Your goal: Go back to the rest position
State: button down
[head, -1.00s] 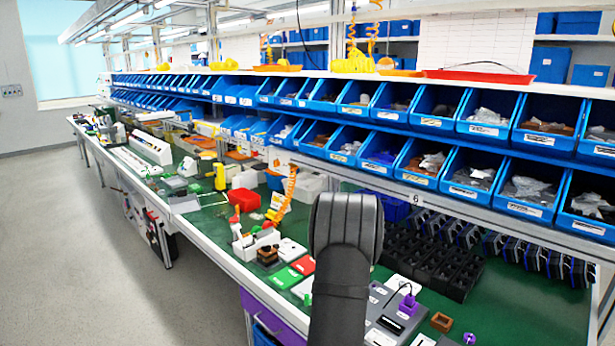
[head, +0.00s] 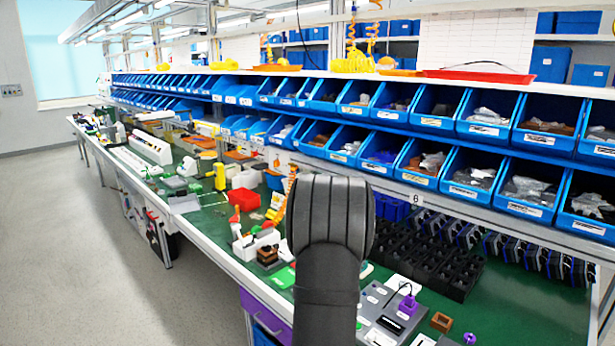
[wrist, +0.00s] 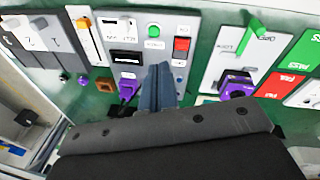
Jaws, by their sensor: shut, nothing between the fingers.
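My gripper (wrist: 158,88) shows in the wrist view as two blue-grey fingers pressed together, with nothing between them. It is over the lower part of a grey panel (wrist: 150,62) that carries a green button, a red rocker switch and black ports. I cannot tell whether the fingertips touch the panel.
A purple plug (wrist: 127,90) with a cable sits left of the fingers. Red and green cards (wrist: 280,85) lie at the right. Black trays (head: 440,262) stand behind the panel, below rows of blue bins (head: 470,175). The green bench (head: 530,310) is bare at the right.

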jog(key=shift+s+a+r+m+g+h, duration=0.1)
jog(key=shift+s+r+m+g+h, duration=0.2)
jog(key=shift+s+r+m+h, duration=0.55)
jog(key=shift+s+a+r+m+g+h, duration=0.15)
jog(key=shift+s+r+m+g, duration=0.3)
jog(key=shift+s+r, duration=0.75)
